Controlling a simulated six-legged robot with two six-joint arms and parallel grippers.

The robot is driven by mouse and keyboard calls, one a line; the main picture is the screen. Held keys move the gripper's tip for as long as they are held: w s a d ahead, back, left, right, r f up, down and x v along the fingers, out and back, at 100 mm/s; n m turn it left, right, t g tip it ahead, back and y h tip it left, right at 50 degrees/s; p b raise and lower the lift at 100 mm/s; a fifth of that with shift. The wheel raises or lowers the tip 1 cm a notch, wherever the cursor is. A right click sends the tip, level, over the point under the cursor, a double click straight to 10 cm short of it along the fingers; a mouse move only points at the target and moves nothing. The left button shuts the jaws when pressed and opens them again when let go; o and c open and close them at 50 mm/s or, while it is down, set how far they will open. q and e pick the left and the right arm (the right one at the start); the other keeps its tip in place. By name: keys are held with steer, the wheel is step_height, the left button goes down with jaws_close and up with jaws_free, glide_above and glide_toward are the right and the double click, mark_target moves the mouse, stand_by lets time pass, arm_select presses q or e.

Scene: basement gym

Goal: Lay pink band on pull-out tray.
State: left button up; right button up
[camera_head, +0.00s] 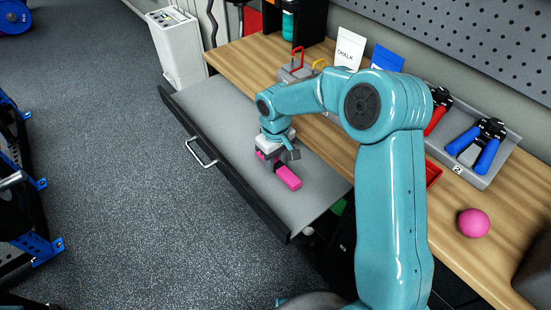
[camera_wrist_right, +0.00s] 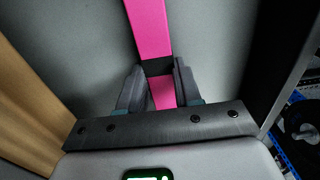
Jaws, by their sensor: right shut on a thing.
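The pink band (camera_head: 287,178) is a flat bright pink strip over the grey pull-out tray (camera_head: 222,103). My right gripper (camera_head: 277,162) is shut on it, low over the tray's right part. In the right wrist view the pink band (camera_wrist_right: 148,28) runs from the top edge down between the two grey fingers of my right gripper (camera_wrist_right: 160,88), with a dark section near the fingertips. The tray surface (camera_wrist_right: 90,40) fills the background there. I cannot tell whether the band touches the tray. My left gripper is not in view.
The tray has a dark front edge with a handle (camera_head: 201,153). The wooden bench (camera_head: 240,60) behind it holds a pink ball (camera_head: 473,223), blue-handled grips (camera_head: 475,145) in a grey holder, and white and blue cards. Much of the tray's left is bare.

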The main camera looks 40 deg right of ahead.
steer(key=shift+f, duration=0.2)
steer(key=o, duration=1.1)
steer(key=shift+w, duration=0.1)
steer(key=shift+r, duration=0.5)
step_height(320, 180, up, 11)
steer(key=shift+r+p, duration=0.2)
steer(key=shift+p, duration=0.1)
